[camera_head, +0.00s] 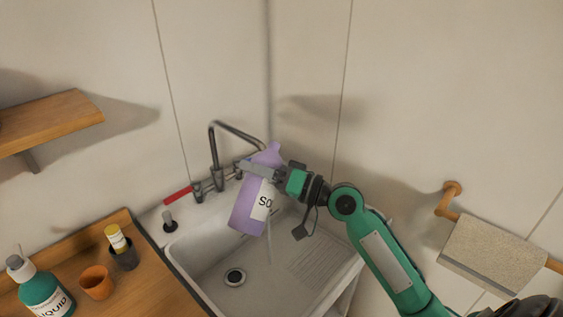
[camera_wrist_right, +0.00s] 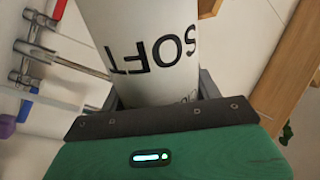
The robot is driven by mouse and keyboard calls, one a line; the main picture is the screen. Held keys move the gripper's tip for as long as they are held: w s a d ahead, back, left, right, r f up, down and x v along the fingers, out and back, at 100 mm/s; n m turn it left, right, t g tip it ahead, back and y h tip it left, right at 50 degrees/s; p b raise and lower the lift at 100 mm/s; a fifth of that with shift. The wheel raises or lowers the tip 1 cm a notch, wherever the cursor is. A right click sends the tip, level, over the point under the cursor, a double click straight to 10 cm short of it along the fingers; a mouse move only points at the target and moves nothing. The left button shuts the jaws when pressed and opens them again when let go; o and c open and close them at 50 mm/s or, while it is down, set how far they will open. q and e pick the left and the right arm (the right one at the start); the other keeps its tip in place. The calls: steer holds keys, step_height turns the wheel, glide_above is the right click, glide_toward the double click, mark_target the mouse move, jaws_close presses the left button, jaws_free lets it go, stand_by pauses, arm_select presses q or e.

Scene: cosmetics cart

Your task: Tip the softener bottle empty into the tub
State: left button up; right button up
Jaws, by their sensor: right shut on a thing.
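The purple softener bottle (camera_head: 247,205) has a white label starting "SO" and hangs over the white sink tub (camera_head: 205,260), leaning, with its narrower end up and to the right. My right gripper (camera_head: 262,169) is shut on its upper part. In the right wrist view the white label (camera_wrist_right: 150,45) reads "SOFT" upside down between the fingers (camera_wrist_right: 160,92). A thin pale streak (camera_head: 269,250) shows below the bottle; I cannot tell whether it is liquid. The bottle's mouth is not clear to see. My left gripper is not in view.
A tap (camera_head: 216,160) rises behind the tub, with a red handle (camera_head: 178,197) at its left. A wooden counter (camera_head: 150,285) at lower left holds a green liquid bottle (camera_head: 45,295), an orange cup (camera_head: 96,282) and a dark holder (camera_head: 124,258). A towel (camera_head: 495,255) hangs at right.

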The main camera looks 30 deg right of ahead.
mark_target(252, 192)
steer(key=shift+d+f+n+b, duration=0.1)
steer(key=shift+f+n+b, duration=0.6)
steer(key=shift+b, duration=0.55)
steer(key=n+b, duration=0.2)
steer(key=f+n+g+b, duration=0.1)
steer(key=b, duration=0.1)
steer(key=shift+s+a+f+n, duration=0.1)
steer(key=shift+s+a+n, duration=0.1)
steer(key=shift+a+n, duration=0.1)
steer(key=shift+s+a+f+n+b, duration=0.15)
steer(key=shift+a+f+n+b, duration=0.15)
steer(key=shift+n+b, duration=0.65)
steer(key=shift+s+a+f+n+g+b, duration=0.1)
steer(key=shift+a+n+g+b, duration=0.15)
steer(key=shift+n, duration=0.3)
steer(key=shift+s+n+g+b, duration=0.15)
steer(key=shift+n+b, duration=0.15)
steer(key=shift+n, duration=0.2)
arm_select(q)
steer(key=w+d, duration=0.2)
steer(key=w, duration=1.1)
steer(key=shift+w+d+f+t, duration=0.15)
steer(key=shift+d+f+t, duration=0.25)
arm_select(e)
steer(key=shift+a+f+n, duration=0.1)
steer(key=shift+n, duration=0.6)
steer(key=shift+a, duration=0.1)
